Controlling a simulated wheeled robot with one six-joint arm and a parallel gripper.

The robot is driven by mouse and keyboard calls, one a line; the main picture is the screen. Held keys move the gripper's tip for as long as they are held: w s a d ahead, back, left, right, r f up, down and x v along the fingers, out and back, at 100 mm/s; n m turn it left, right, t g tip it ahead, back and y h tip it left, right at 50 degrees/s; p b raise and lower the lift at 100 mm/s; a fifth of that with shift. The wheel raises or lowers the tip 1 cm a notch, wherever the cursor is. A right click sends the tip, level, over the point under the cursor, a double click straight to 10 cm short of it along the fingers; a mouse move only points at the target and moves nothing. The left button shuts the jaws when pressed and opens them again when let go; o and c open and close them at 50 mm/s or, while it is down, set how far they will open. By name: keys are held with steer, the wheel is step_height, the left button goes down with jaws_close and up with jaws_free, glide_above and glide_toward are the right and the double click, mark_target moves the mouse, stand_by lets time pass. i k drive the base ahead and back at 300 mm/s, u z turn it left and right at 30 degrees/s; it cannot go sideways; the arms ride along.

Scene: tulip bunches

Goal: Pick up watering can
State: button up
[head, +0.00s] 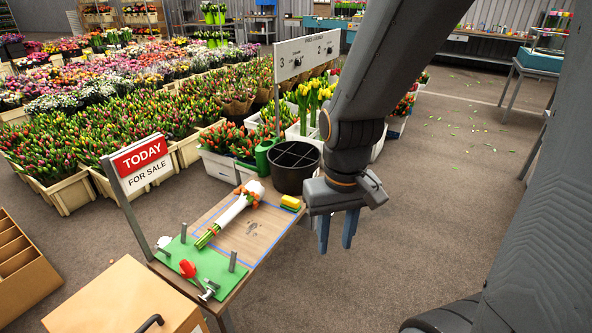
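A green object that looks like the watering can (264,158) stands at the far end of the small table, just left of a black divided bucket (292,178). The bucket hides part of it, and its spout and handle are hard to make out. My gripper (337,240) hangs with its two blue fingers pointing down, to the right of the table and nearer to the camera than the can. The fingers are apart with nothing between them, so it is open and empty.
The table (262,222) holds a wrapped tulip bunch (232,212), yellow-green sponges (290,203) and a green mat (190,262) with upright pegs and a red-handled tool. A sale sign (141,162) stands at its left.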

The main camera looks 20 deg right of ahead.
mark_target(263, 170)
steer(key=z, duration=0.4)
steer(key=i, duration=0.45)
steer(key=z, duration=0.65)
steer(key=i, duration=1.25)
steer(key=u, duration=1.2)
steer(key=i, duration=0.9)
steer(key=u, duration=0.2)
